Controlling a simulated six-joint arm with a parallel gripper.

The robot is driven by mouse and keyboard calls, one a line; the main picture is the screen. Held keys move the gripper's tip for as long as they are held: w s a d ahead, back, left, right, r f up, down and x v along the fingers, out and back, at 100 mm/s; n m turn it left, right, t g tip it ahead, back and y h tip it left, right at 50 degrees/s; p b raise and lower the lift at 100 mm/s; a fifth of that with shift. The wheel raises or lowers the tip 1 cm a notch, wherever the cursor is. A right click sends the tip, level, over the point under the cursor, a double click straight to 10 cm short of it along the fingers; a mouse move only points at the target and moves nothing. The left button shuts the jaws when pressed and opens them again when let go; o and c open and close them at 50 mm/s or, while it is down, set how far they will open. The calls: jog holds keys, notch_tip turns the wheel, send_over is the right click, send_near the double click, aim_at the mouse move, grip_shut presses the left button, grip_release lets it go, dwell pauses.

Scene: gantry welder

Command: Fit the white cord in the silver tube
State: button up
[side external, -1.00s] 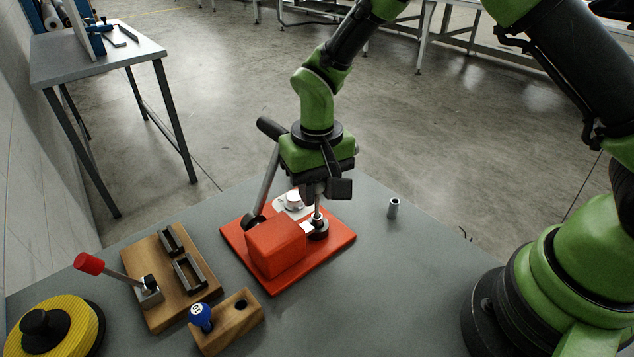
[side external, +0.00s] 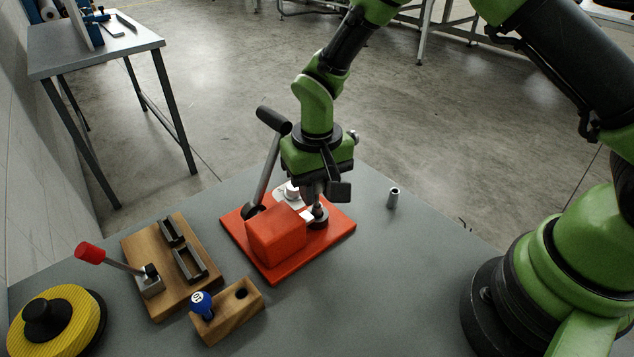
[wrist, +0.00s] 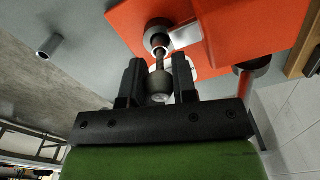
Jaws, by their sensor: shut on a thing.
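The silver tube (side external: 393,198) stands upright and empty-looking on the grey table, right of the red base. It also shows at the left of the wrist view (wrist: 50,46). My gripper (side external: 316,203) is over the right part of the red base plate (side external: 333,232). In the wrist view my gripper (wrist: 159,82) has a dark round knob (wrist: 160,86) on a thin metal rod between its fingers. The rod points at a round dark ring (wrist: 157,36) on the red base. I cannot identify a white cord; a small white round piece (side external: 291,189) sits behind the red block.
A red block (side external: 275,233) and a black-gripped lever (side external: 268,168) stand on the red base. At the left are a wooden board (side external: 185,290) with a red-knobbed lever, a wooden block (side external: 240,310) with a blue knob, and a yellow disc (side external: 68,325). The table around the tube is clear.

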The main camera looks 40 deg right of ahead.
jog(key=shift+f, duration=0.4)
jog(key=o, duration=1)
notch_tip(320, 180, up, 10)
jog(key=shift+d+r, duration=0.1)
jog(key=s+d+r+t+y, duration=0.2)
jog(key=s+d+r+t, duration=0.3)
jog(key=s+r, duration=0.75)
jog(key=shift+s+d+r+m+t, duration=0.15)
jog(key=shift+s+d+r+t, duration=0.25)
jog(key=shift+s, duration=0.65)
jog(key=shift+s+d+r+m+t, duration=0.2)
jog(key=shift+s+d+r+t, duration=0.25)
jog(key=shift+s, duration=0.6)
jog(key=shift+s+d+r+m+t, duration=0.2)
jog(key=shift+s+r, duration=0.3)
jog(key=shift+s, duration=0.55)
